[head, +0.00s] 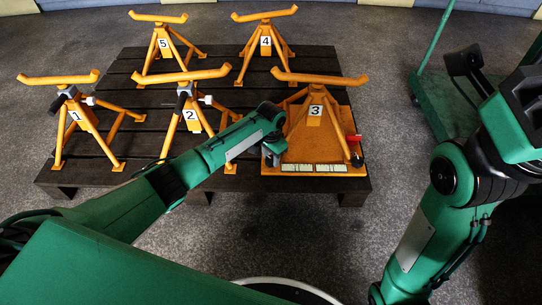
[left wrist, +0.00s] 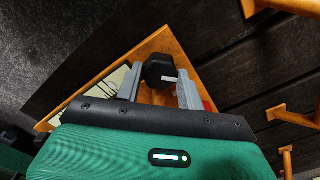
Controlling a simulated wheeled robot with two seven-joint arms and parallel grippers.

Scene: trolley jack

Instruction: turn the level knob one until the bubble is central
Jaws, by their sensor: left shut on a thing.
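Stand 3 (head: 314,111) is orange and stands on a square orange plate (head: 313,153). Two pale level vials (head: 297,168) lie along the plate's front edge; their bubbles are too small to read. My left gripper (head: 270,150) is at the plate's left side. In the left wrist view its two grey fingers (left wrist: 158,88) are shut on a black knob (left wrist: 158,68) with a white mark. In the head view my gripper hides that knob. Another dark knob (head: 357,160) shows at the plate's front right corner.
Stands 1 (head: 81,117), 2 (head: 190,113), 4 (head: 265,45) and 5 (head: 163,44) share the dark slatted pallet (head: 110,60). A small red part (head: 354,138) is at the plate's right. A green trolley (head: 440,105) stands right of the pallet.

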